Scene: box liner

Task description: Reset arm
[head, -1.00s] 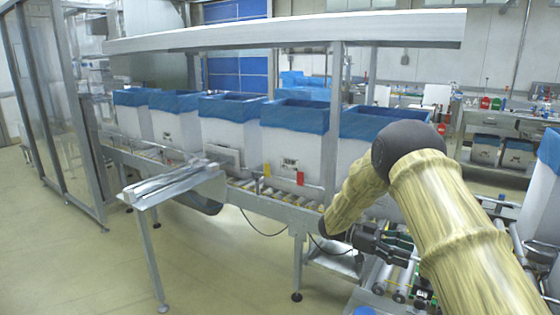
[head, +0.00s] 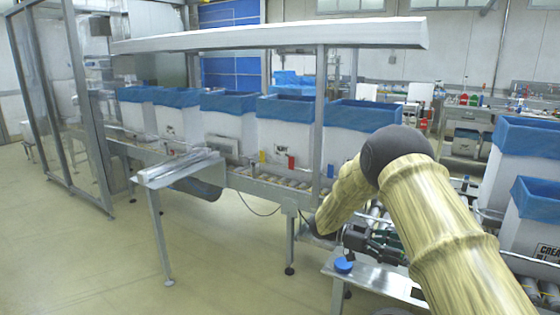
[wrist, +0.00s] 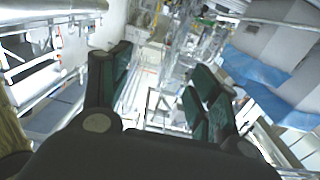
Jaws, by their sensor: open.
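My gripper (wrist: 155,95) shows in the wrist view with its two dark green-padded fingers spread wide apart. Nothing is between them. In the head view my arm, in a yellow wood-like sleeve with a dark round joint, reaches in from the lower right. The gripper end (head: 375,243) is partly hidden behind the arm there. It hangs over the roller conveyor area, close to a small metal table (head: 372,279).
White boxes with blue liners (head: 228,128) stand in a row on the conveyor (head: 262,188) at the back. More lined boxes (head: 537,228) stand at the right. A blue round item (head: 344,265) is on the metal table. The floor (head: 110,255) at the left is clear.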

